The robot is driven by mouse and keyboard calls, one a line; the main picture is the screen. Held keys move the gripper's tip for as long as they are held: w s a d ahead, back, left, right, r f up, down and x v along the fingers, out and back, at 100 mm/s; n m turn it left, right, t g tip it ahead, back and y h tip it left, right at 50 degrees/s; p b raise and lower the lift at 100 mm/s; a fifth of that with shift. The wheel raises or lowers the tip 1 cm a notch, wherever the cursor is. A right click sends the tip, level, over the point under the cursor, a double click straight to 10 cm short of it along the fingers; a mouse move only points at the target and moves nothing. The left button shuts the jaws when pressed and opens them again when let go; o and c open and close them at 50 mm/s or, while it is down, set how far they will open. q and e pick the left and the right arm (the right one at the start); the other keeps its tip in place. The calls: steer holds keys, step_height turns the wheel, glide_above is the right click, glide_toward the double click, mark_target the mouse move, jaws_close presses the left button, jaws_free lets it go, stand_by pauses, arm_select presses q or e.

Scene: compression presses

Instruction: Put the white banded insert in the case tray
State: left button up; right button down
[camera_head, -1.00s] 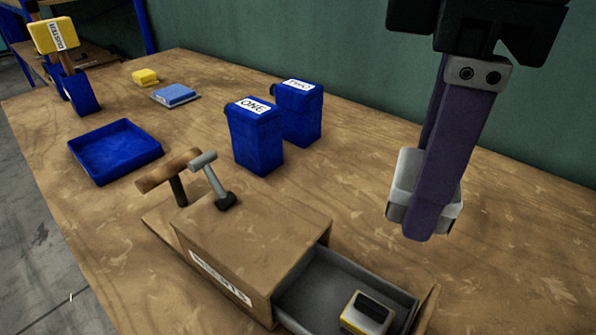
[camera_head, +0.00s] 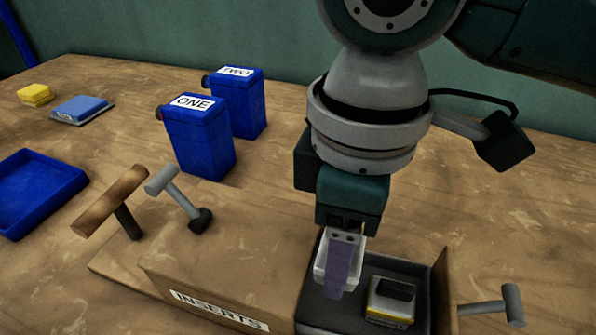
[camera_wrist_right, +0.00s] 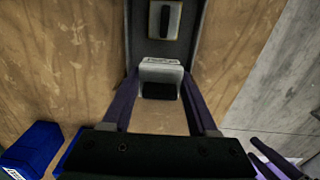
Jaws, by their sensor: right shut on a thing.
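My right gripper (camera_head: 340,275), with purple fingers, is shut on a white insert (camera_head: 321,262) and points down over the left part of the open drawer. I cannot tell whether the insert touches the drawer floor. In the right wrist view the white insert (camera_wrist_right: 161,72) sits between the two fingers, showing a pale face and a dark part. A second insert, white and dark with a yellow band (camera_head: 390,302), lies in the drawer to its right. A shallow blue tray (camera_head: 60,178), perhaps the case tray, is at the left edge, and its visible part is empty. My left gripper is out of view.
The wooden box labelled INSERTS (camera_head: 218,310) has its grey drawer (camera_head: 412,270) pulled out. Hammer-shaped handles (camera_head: 112,200) stand behind the box. Blue canisters ONE (camera_head: 200,145) and TWO (camera_head: 240,105) stand further back. A blue block (camera_head: 82,108) and yellow block (camera_head: 35,94) lie at back left.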

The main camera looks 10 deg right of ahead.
steer(key=shift+f+b, duration=0.55)
steer(key=shift+f, duration=2.35)
steer(key=shift+f, duration=0.15)
steer(key=shift+c, duration=0.9)
jaws_free()
step_height(320, 180, up, 11)
steer(key=shift+r+p, duration=0.15)
steer(key=shift+p, duration=1.05)
steer(key=shift+r, duration=0.55)
